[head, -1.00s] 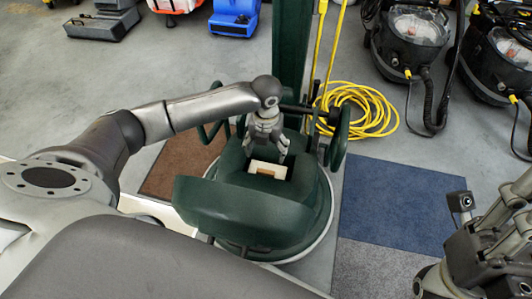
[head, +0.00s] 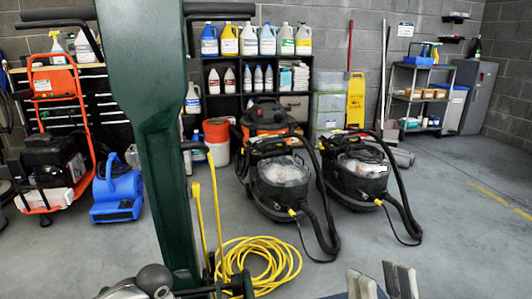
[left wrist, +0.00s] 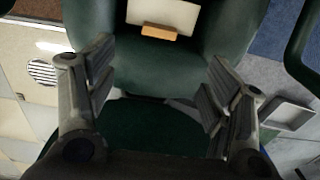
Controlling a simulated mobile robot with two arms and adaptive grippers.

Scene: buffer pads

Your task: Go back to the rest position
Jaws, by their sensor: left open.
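In the left wrist view my left gripper (left wrist: 158,78) is open, its two fingers far apart with nothing between them. Beyond them is the dark green floor machine (left wrist: 225,45), with a white block with a tan edge (left wrist: 160,22) in its recess, ahead of the fingertips.
A yellow cable (head: 262,262) lies coiled beside the column. Two black vacuums (head: 283,185) with hoses stand on the floor behind. A blue blower (head: 118,195) and an orange machine (head: 55,150) stand at the left. The floor at the right (head: 465,235) is clear.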

